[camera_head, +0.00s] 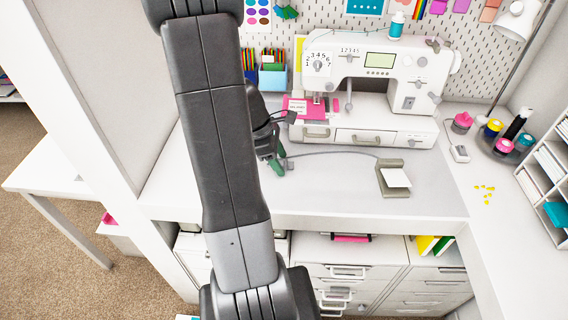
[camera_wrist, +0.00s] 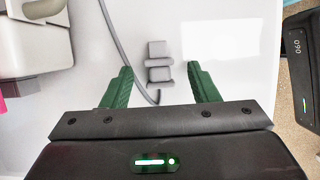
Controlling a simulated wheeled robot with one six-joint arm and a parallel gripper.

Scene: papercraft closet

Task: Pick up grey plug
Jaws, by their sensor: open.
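The grey plug (camera_wrist: 159,62) lies on the white desk in the wrist view, just beyond and between my fingertips. My gripper (camera_wrist: 160,68) is open, with one green finger on each side of the plug and nothing held. A gap shows between the plug and each finger. In the head view my gripper (camera_head: 275,166) is low over the desk's left part, and the plug (camera_head: 289,163) shows as a small grey piece beside the green fingers. The grey cord (camera_head: 335,153) runs right from there; the gripper body hides part of it in the wrist view.
A white sewing machine (camera_head: 375,72) on a drawer base stands behind. A pink item (camera_head: 298,106) lies at its left. A grey-green holder with white paper (camera_head: 392,178) stands to the right. Bottles (camera_head: 496,130) stand far right. The desk's front middle is clear.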

